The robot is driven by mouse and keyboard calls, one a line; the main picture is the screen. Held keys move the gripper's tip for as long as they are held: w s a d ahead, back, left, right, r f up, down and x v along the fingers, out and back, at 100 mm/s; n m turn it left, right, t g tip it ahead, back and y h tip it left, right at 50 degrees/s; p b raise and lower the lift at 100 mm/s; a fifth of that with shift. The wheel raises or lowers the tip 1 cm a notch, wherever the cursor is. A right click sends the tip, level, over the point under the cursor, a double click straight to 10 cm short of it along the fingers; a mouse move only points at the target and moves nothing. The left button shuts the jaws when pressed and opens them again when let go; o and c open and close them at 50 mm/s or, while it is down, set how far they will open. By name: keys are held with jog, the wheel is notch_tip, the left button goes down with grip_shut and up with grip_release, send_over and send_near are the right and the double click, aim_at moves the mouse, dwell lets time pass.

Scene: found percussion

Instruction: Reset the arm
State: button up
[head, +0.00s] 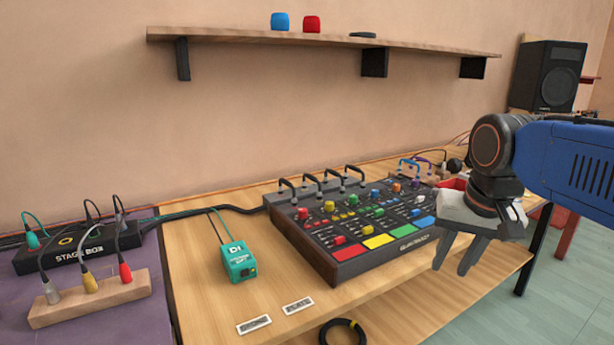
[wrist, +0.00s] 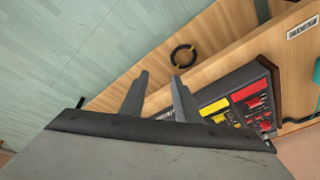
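My gripper (head: 450,271) hangs at the right in the head view, fingers pointing down, in front of the mixer's right end. Its two fingers stand apart with nothing between them. They also show spread and empty in the wrist view (wrist: 160,77). The black mixer (head: 344,267) with coloured knobs and pads lies on the wooden table (head: 205,312). Part of the mixer shows in the wrist view (wrist: 277,84) to the right of the fingers. The fingers appear apart from it.
A teal DI box (head: 238,262) sits left of the mixer. A black stage box (head: 79,247) and a wooden block with plugs (head: 92,299) stand at far left. A black cable ring (head: 342,334) lies at the front, lower down. A wall shelf (head: 325,41) hangs above. Floor (head: 540,300) is clear at right.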

jog(key=s+d+f+n+t, duration=0.1)
jog(key=s+f+n, duration=0.2)
jog(key=s+f, duration=0.7)
notch_tip(320, 180, down, 3)
jog(key=shift+s+d+f+n, duration=0.15)
jog(key=shift+d+n, duration=0.15)
